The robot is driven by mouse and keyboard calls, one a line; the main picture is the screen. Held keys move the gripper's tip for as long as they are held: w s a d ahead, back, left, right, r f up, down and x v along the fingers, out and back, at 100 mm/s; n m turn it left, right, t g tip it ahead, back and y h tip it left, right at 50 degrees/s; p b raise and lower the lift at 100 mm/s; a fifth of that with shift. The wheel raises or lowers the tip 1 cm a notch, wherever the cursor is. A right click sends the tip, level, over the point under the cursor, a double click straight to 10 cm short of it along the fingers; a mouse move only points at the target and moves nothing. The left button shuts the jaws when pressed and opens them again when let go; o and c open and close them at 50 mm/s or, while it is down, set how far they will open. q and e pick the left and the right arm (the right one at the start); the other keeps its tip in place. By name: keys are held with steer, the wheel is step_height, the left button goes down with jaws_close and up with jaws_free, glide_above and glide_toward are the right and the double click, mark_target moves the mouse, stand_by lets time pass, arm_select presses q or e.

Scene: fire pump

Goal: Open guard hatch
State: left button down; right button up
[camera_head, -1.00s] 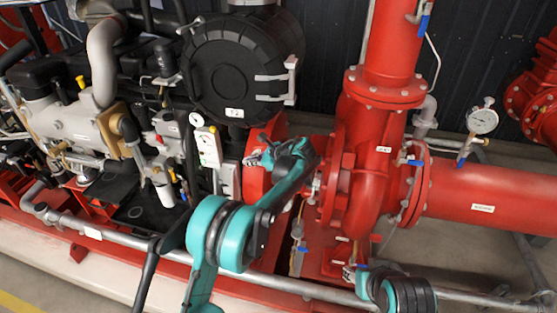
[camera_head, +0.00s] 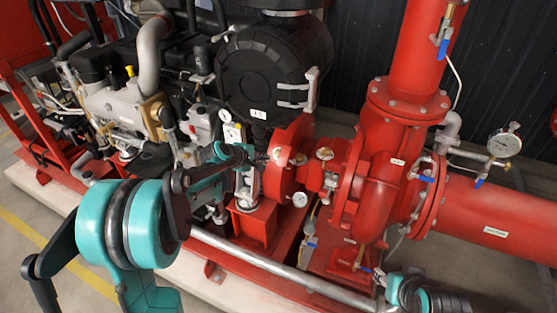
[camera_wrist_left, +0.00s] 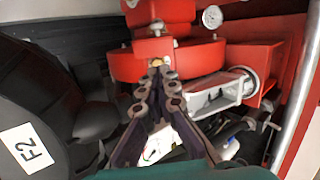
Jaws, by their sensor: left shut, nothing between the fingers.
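The red guard (camera_head: 291,150) sits between the engine and the red pump (camera_head: 378,180) in the head view; I cannot tell the hatch's edges or whether it is open. It also shows as red metal at the top of the left wrist view (camera_wrist_left: 195,60). My left gripper (camera_head: 266,158) reaches in from the left, with its tips close to the guard's left face. In the left wrist view, the same gripper (camera_wrist_left: 157,72) is shut and empty, its tips at a small brass-coloured fitting (camera_wrist_left: 156,62). Contact is unclear. My right gripper (camera_head: 381,277) is low, near the pump base, small and partly hidden.
A black round housing (camera_head: 262,78) stands above and left of the guard. A grey pipe (camera_head: 275,265) runs along the front. Engine parts (camera_head: 125,105) crowd the left; open floor (camera_head: 35,240) lies at lower left.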

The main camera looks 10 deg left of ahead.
arm_select(q)
steer(key=b, duration=0.3)
glide_toward(294, 163)
steer(key=w+a+f, duration=0.2)
steer(key=w+a, duration=0.1)
steer(key=shift+w+a+f, duration=0.2)
steer(key=shift+w+f, duration=0.1)
steer(key=shift+f, duration=0.05)
steer(key=d, duration=0.1)
steer(key=w+d+f+b, duration=0.1)
steer(key=d, duration=0.1)
steer(key=shift+w, duration=0.2)
steer(key=shift+w+d+f, duration=0.15)
steer(key=shift+d, duration=0.15)
steer(key=shift+d, duration=0.35)
steer(key=shift+w+d+f, duration=0.1)
steer(key=shift+d+f, duration=0.15)
steer(key=shift+d, duration=0.35)
steer(key=shift+w+d+f, duration=0.15)
steer(key=shift+d+f, duration=0.1)
steer(key=shift+d, duration=0.35)
steer(key=shift+r, duration=0.1)
